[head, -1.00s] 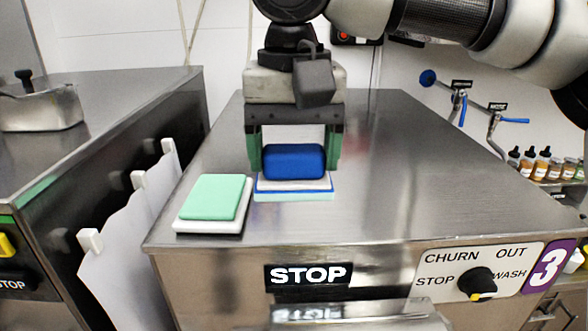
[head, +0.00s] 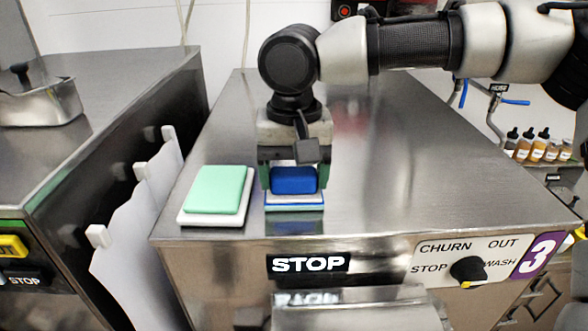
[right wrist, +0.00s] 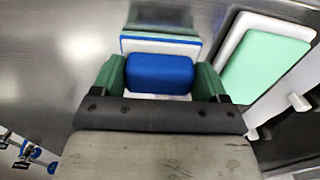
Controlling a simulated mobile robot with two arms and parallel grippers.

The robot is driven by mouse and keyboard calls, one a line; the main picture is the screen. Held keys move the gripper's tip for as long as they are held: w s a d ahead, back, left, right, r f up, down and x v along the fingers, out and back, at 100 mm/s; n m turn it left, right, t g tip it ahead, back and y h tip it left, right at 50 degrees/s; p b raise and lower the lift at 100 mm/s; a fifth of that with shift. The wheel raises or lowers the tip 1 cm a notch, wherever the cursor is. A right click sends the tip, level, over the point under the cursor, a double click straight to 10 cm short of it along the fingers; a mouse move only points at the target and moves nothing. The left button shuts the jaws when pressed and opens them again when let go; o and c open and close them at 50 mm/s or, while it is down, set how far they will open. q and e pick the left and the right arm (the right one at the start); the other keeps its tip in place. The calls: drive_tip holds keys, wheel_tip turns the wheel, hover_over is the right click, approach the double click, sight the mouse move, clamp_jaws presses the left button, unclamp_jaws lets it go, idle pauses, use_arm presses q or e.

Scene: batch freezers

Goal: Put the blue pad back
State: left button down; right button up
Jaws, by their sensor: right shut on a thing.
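The blue pad (head: 294,179) is a small rounded block between the green fingers of my right gripper (head: 293,187), which is shut on it. The pad also shows in the right wrist view (right wrist: 160,74), with a finger on each side. Directly under it on the steel freezer top is a white plate with a blue edge (head: 295,207); in the wrist view its far part (right wrist: 160,46) shows beyond the pad. I cannot tell whether pad and plate touch. My left gripper is in no view.
A mint-green pad (head: 218,190) lies on a white plate (head: 212,219) just left of the gripper. The freezer top (head: 400,190) is clear to the right. Its front edge is close, above the STOP label (head: 308,264). Another steel machine (head: 110,90) stands left.

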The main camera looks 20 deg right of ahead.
sight(294, 173)
drive_tip(key=o, duration=0.7)
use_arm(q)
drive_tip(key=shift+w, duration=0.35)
use_arm(e)
drive_tip(key=shift+o, duration=1)
use_arm(q)
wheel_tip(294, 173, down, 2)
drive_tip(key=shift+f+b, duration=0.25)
drive_tip(key=shift+b, duration=1)
use_arm(e)
wheel_tip(294, 173, up, 12)
drive_tip(key=shift+s, duration=0.1)
